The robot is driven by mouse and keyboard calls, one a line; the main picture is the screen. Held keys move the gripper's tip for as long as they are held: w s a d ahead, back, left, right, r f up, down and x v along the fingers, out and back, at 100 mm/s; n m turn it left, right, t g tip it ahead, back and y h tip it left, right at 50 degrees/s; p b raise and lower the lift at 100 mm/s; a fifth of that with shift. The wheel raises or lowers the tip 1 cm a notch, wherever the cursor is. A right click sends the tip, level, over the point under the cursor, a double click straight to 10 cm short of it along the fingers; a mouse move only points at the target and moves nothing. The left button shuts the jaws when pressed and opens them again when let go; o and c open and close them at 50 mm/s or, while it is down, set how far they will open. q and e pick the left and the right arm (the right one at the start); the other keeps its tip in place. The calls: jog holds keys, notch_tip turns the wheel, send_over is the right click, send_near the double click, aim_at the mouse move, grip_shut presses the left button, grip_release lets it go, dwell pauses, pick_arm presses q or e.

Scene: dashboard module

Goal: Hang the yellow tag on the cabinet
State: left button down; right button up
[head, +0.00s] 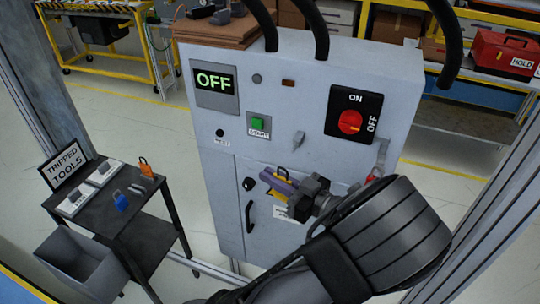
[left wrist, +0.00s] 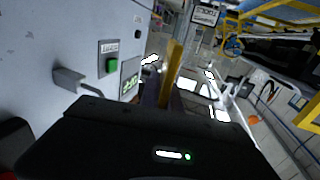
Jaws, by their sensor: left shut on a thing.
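The hook also shows at the left of the left wrist view (left wrist: 75,80). My left gripper (head: 275,181) is in front of the cabinet, below and left of the hook. It is shut on the yellow tag (left wrist: 173,68), which sticks up beyond the gripper body in the left wrist view. In the head view the fingers partly hide the tag. The tag is apart from the hook. My right gripper is not in view.
The cabinet front has an OFF display (head: 215,80), a green button (head: 258,124), the red switch (head: 350,122) and a door handle (head: 249,216). A red item (head: 374,179) is partly hidden behind my arm. A dark table (head: 130,215) with padlocks stands left.

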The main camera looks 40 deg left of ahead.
pick_arm(q)
jog(key=shift+s+a+r, duration=0.15)
jog(key=shift+a+r, duration=0.1)
jog(key=shift+r, duration=0.05)
jog(key=shift+w, duration=0.2)
jog(key=shift+w+a+f+b, duration=0.3)
jog(key=shift+w+a+b, duration=0.3)
jog(key=shift+w, duration=0.9)
jog(key=shift+w+a+f+b, duration=0.3)
jog(key=shift+w+a+b, duration=0.25)
jog(key=shift+w, duration=0.9)
jog(key=shift+w+a+f+b, duration=0.4)
jog(key=shift+w+b, duration=0.3)
jog(key=shift+w, duration=0.8)
jog(key=shift+r, duration=0.15)
jog(key=c, duration=1.5)
grip_release()
